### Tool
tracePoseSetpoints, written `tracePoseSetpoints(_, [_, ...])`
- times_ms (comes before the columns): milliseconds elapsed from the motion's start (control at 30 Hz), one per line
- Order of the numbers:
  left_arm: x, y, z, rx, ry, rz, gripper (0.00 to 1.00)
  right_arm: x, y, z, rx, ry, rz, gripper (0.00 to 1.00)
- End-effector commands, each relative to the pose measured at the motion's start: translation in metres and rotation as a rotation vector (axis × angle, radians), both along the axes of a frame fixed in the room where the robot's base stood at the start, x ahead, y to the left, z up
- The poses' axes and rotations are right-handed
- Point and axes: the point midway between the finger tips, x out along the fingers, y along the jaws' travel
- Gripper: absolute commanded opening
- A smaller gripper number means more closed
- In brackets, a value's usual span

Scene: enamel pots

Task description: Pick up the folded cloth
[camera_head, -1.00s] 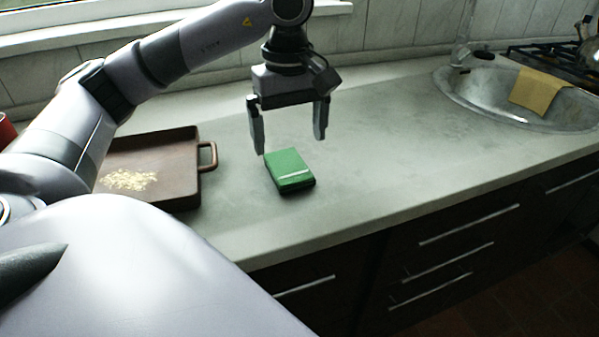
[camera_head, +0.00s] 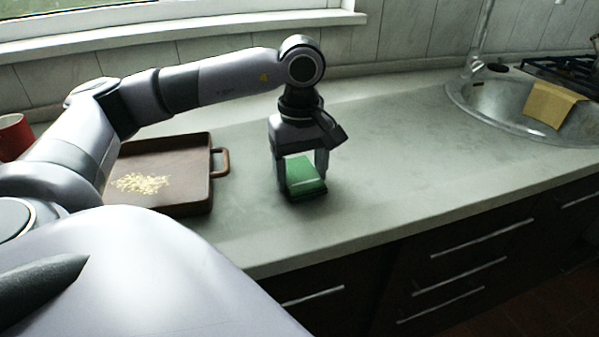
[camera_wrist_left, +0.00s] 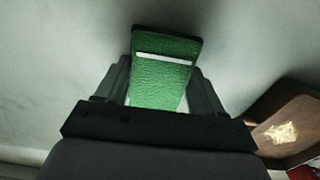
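The folded cloth (camera_head: 304,177) is a green, flat block with a white stripe and a dark underside. It lies on the counter right of the brown pan. My left gripper (camera_head: 302,184) points down over it, one finger on each side. In the left wrist view the cloth (camera_wrist_left: 162,85) fills the gap between the fingers (camera_wrist_left: 160,82), which appear to press on its sides. I see no clear gap under the cloth. My right gripper is not in view.
A brown square pan (camera_head: 196,198) with pale grains stands to the left, its handle towards the cloth. A red pot (camera_head: 14,137) is at the far left. A sink (camera_head: 485,108) with a yellow cloth (camera_head: 551,104) is at the right. The counter (camera_head: 410,160) between is bare.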

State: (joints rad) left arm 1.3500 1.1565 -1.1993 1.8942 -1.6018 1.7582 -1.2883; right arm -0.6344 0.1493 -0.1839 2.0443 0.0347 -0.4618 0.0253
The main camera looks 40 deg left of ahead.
Motion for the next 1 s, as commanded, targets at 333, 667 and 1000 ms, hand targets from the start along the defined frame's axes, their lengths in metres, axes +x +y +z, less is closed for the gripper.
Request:
tracePoseSetpoints(333, [0.0, 0.0, 0.002, 0.0, -0.001, 0.0, 0.38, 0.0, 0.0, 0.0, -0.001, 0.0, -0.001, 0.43])
tracePoseSetpoints(667, [0.001, -0.001, 0.038, -0.001, -0.004, 0.0, 0.38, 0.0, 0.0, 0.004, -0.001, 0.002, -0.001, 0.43])
tracePoseSetpoints(1000, [0.0, 0.0, 0.132, 0.0, -0.004, 0.0, 0.38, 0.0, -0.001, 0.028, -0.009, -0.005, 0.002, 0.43])
